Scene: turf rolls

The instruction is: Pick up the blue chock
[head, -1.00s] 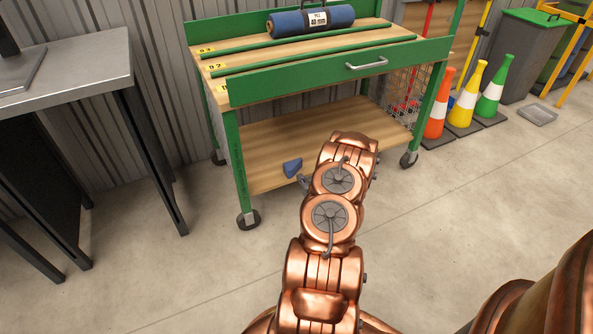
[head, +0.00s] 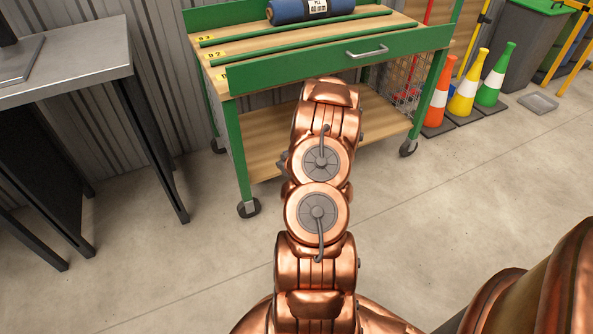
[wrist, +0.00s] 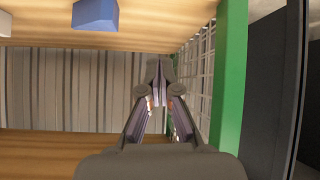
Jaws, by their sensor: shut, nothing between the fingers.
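The blue chock (wrist: 95,14) lies on the wooden lower shelf (wrist: 45,22) of the green cart, at the top edge of the wrist view and partly cut off by it. In the head view my arm hides the chock. My gripper (wrist: 160,72) is shut and empty in the wrist view, with its fingertips together. The chock is apart from the fingers, to the upper left of them. In the head view my gripper is hidden behind my arm, which reaches to the cart's lower level.
The green cart (head: 330,73) has a drawer handle, a top with green rods, and a blue roll (head: 300,10). A wire mesh (wrist: 197,52) and green post (wrist: 231,75) stand close right of the fingers. Cones (head: 465,95) stand right; a grey table (head: 80,55) stands left.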

